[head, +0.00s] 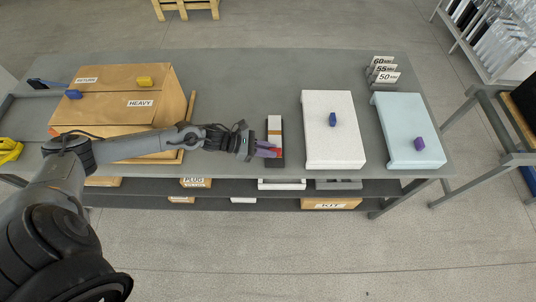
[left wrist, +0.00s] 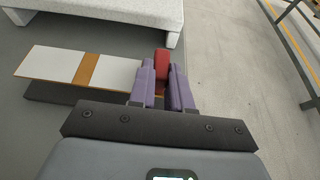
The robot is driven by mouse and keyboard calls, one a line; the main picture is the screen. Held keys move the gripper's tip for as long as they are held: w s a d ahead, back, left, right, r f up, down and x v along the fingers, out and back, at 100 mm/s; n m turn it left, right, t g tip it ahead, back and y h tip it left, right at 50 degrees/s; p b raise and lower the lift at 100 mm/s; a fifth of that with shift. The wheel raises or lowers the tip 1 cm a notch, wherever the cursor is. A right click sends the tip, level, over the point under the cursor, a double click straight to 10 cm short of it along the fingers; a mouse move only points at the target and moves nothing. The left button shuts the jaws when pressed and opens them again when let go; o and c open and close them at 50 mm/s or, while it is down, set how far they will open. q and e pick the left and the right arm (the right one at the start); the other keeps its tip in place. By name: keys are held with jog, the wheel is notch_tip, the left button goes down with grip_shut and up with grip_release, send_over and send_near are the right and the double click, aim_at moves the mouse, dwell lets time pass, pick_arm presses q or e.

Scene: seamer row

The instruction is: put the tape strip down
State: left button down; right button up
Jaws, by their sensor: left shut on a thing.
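The tape strip (head: 274,127) is a flat white piece with an orange-brown band across it. It lies over a dark bar (head: 274,163) on the grey table, and I cannot tell whether it touches the bar. In the left wrist view the strip (left wrist: 52,63) runs from the left up to my purple fingers, with the dark bar (left wrist: 55,93) under it. My left gripper (head: 268,149), also in the left wrist view (left wrist: 162,85), is shut on the strip's near end, where a red tab (left wrist: 161,62) shows between the fingers. My right gripper is out of view.
A white panel (head: 325,145) with a blue knob stands just right of the strip, and a pale blue panel (head: 393,140) beyond it. A cardboard box (head: 115,115) marked HEAVY is on the left. Number signs (head: 384,72) stand at the back right. The table (head: 230,85) behind the strip is clear.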

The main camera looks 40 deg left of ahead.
pick_arm(q)
notch_tip(320, 180, down, 3)
jog(key=shift+f, duration=0.2)
jog(key=shift+f+b, duration=0.1)
jog(key=shift+b, duration=0.25)
jog(key=c, duration=1.1)
grip_release()
jog(key=shift+o, duration=0.2)
jog(key=shift+r, duration=0.2)
jog(key=shift+p+v, duration=0.35)
jog(key=shift+v, duration=1.6)
jog(key=shift+s, duration=0.1)
